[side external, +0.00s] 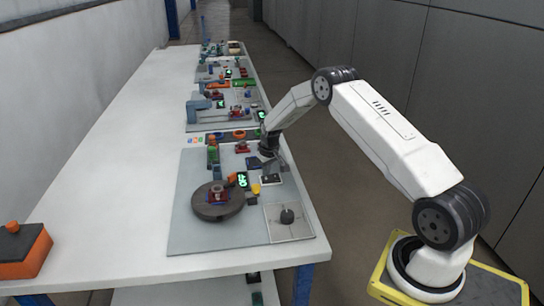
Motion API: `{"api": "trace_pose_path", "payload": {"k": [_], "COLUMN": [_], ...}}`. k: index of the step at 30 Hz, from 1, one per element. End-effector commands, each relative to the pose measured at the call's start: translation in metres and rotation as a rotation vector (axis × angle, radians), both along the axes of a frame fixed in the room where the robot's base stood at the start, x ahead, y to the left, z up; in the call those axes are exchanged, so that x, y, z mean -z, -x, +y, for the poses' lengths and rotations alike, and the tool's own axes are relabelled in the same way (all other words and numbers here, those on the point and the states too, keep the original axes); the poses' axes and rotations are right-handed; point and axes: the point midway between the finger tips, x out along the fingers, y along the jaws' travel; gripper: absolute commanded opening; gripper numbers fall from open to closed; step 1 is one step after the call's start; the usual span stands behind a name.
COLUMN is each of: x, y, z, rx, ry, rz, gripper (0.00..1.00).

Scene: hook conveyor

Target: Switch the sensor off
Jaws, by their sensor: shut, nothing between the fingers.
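My gripper (266,166) is dark and small in the side external view. It points down at the right edge of the near grey station plate (190,235), and its fingers look closed with nothing seen between them. A dark block with a pale edge (271,180) is just below it; I cannot tell whether they touch. A small black display (242,180) with bright green characters, which seem to read OFF, stands to the left of the gripper. An orange part (232,177) is beside the display. I cannot tell which part is the sensor or see its switch clearly.
A round dark turntable (207,212) carries a small red part (218,194) at the front. A square plate with a black knob (287,216) is at front right. A yellow part (256,189) sits near the display.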

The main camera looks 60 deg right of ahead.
Motion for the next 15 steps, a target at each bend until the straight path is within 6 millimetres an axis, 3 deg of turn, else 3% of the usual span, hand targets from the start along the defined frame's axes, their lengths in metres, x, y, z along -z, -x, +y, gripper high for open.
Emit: {"api": "trace_pose_path", "payload": {"k": [15], "x": [-0.03], "y": [0.0], "z": [0.0], "rx": [0.0], "ry": [0.0], "rz": [-0.001], "gripper": [0.0]}}
